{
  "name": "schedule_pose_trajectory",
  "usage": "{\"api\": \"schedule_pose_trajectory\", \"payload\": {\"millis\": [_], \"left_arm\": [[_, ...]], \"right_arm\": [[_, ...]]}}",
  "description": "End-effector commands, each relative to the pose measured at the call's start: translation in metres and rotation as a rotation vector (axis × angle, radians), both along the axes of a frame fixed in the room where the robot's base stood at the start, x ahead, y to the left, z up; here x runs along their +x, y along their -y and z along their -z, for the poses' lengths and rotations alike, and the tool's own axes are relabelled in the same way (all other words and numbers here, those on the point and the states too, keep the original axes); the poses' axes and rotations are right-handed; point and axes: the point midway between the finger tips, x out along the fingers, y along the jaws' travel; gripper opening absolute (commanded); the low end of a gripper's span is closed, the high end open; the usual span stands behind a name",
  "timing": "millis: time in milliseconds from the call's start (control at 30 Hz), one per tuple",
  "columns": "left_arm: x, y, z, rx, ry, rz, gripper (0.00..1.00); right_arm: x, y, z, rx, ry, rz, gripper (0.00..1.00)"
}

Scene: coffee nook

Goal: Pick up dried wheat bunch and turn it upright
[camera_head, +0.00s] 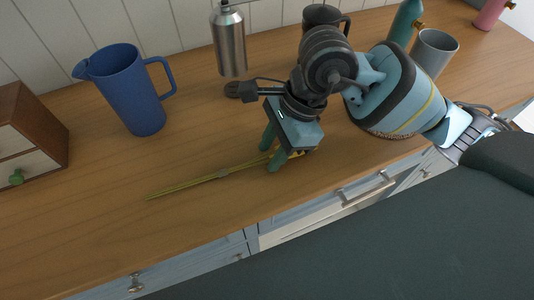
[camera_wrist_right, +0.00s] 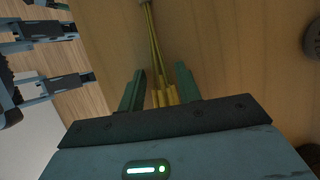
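The dried wheat bunch (camera_head: 190,184) is a thin yellow-green bundle lying flat on the wooden counter near its front edge, with a small tie partway along. My right gripper (camera_head: 271,151) is over its right end. In the right wrist view, the bunch (camera_wrist_right: 155,50) runs between the two green fingers of the gripper (camera_wrist_right: 160,72). The fingers are apart, with gaps on both sides of the stalks. The gripper partly hides the bunch's right end in the head view.
A blue pitcher (camera_head: 125,92) and a wooden drawer box (camera_head: 35,130) stand at left. A steel bottle (camera_head: 229,42), a dark mug (camera_head: 322,16) and a grey cup (camera_head: 432,52) stand toward the back. The counter left of my right gripper is mostly clear.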

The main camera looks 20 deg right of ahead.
Motion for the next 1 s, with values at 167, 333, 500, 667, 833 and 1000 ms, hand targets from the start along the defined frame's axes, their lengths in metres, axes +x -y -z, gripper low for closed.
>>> {"api": "schedule_pose_trajectory", "payload": {"millis": [167,333,500,667,833,1000], "left_arm": [[-0.001,0.0,0.001,0.001,-0.003,0.0,0.8],[-0.003,0.0,0.003,0.001,-0.007,0.001,0.8],[-0.004,0.0,0.004,0.002,-0.01,0.001,0.8],[-0.004,0.0,0.005,0.002,-0.01,0.001,0.8],[-0.004,-0.001,0.005,0.003,-0.01,0.0,0.8],[-0.003,0.0,0.007,0.001,-0.01,0.0,0.8]], "right_arm": [[0.0,0.0,0.0,0.0,0.0,0.0,0.1],[0.0,0.0,0.0,0.0,0.0,0.0,0.06],[0.0,0.0,-0.001,0.0,0.0,0.0,0.06],[0.0,0.0,-0.008,0.0,0.001,0.0,0.06],[0.001,0.0,-0.029,0.001,0.005,0.0,0.06],[-0.024,0.006,-0.036,-0.001,0.0,-0.004,0.06]]}}
